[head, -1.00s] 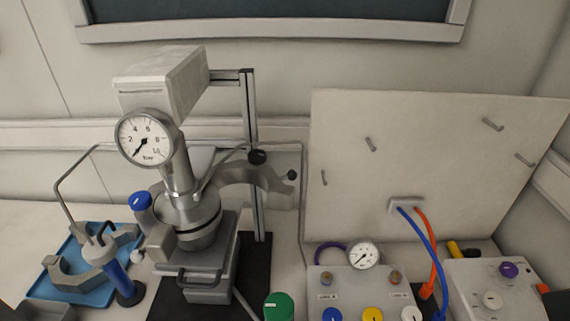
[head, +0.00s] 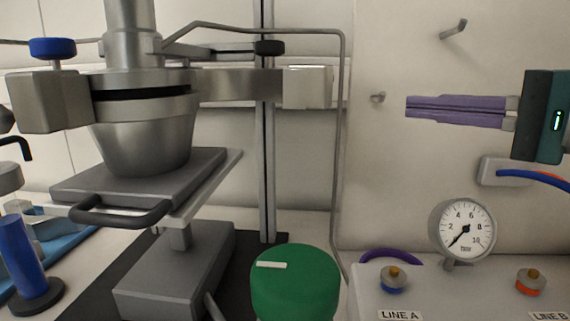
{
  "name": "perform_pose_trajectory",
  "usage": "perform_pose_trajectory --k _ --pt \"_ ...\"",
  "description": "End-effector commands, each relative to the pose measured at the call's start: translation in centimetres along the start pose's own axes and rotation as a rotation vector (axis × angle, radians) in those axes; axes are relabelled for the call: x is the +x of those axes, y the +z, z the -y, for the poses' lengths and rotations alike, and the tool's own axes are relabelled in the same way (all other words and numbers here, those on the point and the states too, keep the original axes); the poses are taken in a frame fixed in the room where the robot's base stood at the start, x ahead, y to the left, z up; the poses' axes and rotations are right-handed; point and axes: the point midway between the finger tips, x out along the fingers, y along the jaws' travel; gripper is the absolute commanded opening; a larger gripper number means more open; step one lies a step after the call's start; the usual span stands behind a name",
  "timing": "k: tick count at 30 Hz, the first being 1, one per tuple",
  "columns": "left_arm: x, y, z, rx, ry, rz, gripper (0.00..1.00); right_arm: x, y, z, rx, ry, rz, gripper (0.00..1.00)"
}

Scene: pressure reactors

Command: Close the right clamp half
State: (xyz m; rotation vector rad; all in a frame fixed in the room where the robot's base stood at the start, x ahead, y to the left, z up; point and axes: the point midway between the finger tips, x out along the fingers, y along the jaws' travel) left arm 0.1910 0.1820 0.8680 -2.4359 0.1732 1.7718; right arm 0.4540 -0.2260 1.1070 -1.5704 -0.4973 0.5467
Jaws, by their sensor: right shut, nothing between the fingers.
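The right clamp half (head: 240,85) is a grey metal arc that extends to the right of the reactor vessel (head: 146,140), ending in a light block. It is swung out from the vessel flange on that side. A grey clamp block (head: 50,100) with a blue knob (head: 52,48) sits against the flange's left side. My right gripper (head: 410,107), with purple fingers, is shut and empty, to the right of the clamp half's end and apart from it. My left gripper is not in view.
A thin metal pipe (head: 343,150) runs down between the clamp half and my right gripper. A green knob (head: 294,280) stands in front. A gauge (head: 462,229) stands on the control box at lower right. A vertical post (head: 268,170) stands behind the clamp half.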

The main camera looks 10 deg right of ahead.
Motion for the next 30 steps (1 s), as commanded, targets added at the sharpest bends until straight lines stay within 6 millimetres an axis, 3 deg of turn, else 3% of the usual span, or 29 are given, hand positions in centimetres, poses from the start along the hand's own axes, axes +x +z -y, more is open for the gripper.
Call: perform_pose_trajectory --k 1,8,24,30 --pt "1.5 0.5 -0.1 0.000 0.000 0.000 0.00 0.0 -0.6 -0.8 0.018 -0.020 -0.011 0.00" --pt "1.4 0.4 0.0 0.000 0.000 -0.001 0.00 0.7 -1.3 0.2 0.053 -0.054 -0.023 0.00" --pt "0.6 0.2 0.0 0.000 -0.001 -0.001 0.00 9.8 -1.4 0.6 0.050 -0.051 -0.021 0.00" --pt "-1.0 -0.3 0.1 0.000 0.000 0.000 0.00 9.1 0.7 0.8 0.048 -0.047 -0.019 0.00"
